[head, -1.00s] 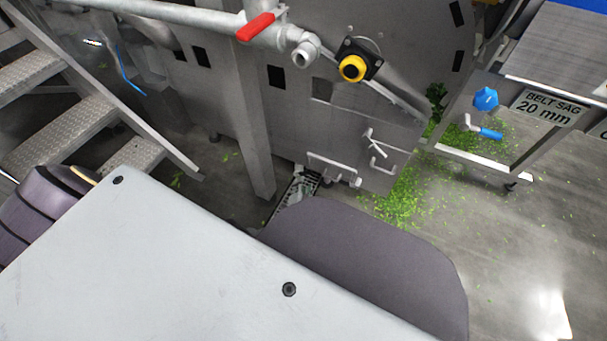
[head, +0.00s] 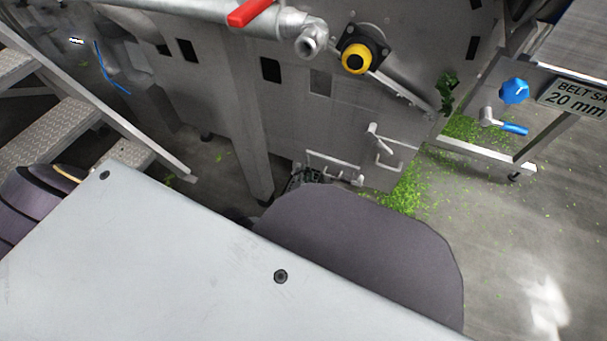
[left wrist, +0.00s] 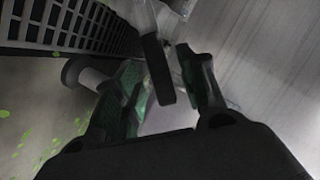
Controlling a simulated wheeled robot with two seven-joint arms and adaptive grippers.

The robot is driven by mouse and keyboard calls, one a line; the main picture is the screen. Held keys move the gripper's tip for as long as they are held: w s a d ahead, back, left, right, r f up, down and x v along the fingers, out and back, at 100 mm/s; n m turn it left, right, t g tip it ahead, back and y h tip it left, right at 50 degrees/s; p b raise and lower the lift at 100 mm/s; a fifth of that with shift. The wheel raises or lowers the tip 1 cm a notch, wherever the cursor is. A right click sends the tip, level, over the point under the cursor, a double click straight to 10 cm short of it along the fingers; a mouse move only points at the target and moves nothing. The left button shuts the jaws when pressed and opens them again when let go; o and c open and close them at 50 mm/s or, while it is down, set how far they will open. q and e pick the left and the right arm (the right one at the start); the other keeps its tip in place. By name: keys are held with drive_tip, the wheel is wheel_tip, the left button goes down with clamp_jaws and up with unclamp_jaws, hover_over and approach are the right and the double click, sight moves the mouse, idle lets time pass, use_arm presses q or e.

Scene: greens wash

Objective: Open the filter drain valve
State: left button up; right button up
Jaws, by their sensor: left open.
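A red-handled valve (head: 250,12) sits on the steel pipe at the top of the head view, its handle tilted across the pipe. A blue-levered valve (head: 513,128) is on the frame at the right. No label shows which one is the filter drain valve. In the left wrist view my left gripper (left wrist: 160,72) is open, with green pads on its fingers. A dark bar (left wrist: 157,68) shows between the fingertips; I cannot tell whether they touch it. I cannot make out the left gripper in the head view, where my own body covers the lower middle. My right gripper is not in view.
A yellow and black knob (head: 355,58) and white handles (head: 333,160) are on the steel machine. A blue knob (head: 514,91) and a belt sag sign (head: 574,97) are at the right. Metal steps (head: 55,125) stand at the left. Green scraps (head: 405,190) litter the floor.

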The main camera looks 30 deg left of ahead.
use_arm(q)
clamp_jaws()
idle(0.3)
